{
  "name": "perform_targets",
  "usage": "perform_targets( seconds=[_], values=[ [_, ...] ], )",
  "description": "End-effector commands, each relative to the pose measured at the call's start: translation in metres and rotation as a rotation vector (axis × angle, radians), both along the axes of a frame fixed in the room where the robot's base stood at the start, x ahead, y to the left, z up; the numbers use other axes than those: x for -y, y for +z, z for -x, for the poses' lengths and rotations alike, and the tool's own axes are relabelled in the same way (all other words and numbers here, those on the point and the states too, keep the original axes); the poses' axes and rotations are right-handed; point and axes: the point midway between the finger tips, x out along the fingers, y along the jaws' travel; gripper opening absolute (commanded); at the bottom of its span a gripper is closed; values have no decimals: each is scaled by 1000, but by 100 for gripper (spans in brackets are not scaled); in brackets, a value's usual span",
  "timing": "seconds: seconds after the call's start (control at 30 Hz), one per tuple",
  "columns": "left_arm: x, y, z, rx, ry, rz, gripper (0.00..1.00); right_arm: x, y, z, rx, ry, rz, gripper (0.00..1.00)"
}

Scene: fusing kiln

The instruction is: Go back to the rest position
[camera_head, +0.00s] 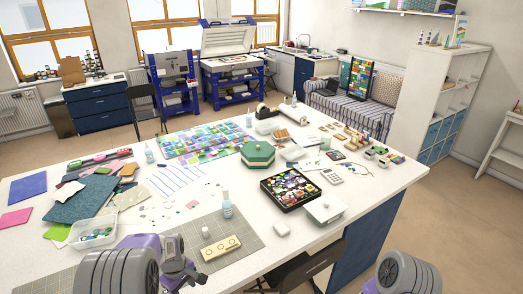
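My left arm comes in at the bottom left, over the near edge of the white worktable (330,225). Its grey and purple end, with what looks like my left gripper (182,268), is low beside the grey cutting mat (245,240). The fingers are too small and dark to tell whether they are open or shut. Only a rounded grey link of my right arm shows at the bottom right, off the table's corner. My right gripper is out of view. I see nothing held.
Near my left arm are a beige holed block (221,248), a glue bottle (226,205) and a clear tub (93,232). A black tray of colourful pieces (290,187) and a white lidded box (324,208) lie further right. A dark chair (305,268) stands at the near edge. Floor is free at right.

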Motion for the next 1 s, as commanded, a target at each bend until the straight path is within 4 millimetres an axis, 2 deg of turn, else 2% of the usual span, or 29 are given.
perform_targets(
  seconds=[0.03,0.17,0.37,0.47,0.5,0.6,0.7,0.8,1.0],
  values=[
    [2,-25,8,-14,-27,5,54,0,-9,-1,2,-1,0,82],
    [9,-66,21,-17,-114,19,54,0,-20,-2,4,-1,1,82],
    [29,-139,53,-18,-273,62,54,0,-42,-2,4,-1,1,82],
    [47,-187,81,-11,-384,106,54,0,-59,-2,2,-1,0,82],
    [57,-209,95,-4,-436,129,54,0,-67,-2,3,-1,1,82],
    [87,-254,133,34,-568,200,54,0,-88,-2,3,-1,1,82],
    [113,-278,161,90,-670,258,54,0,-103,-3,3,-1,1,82],
    [132,-286,178,139,-735,294,54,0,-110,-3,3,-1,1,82],
    [143,-287,186,180,-776,312,54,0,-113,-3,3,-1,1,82]
  ],
)
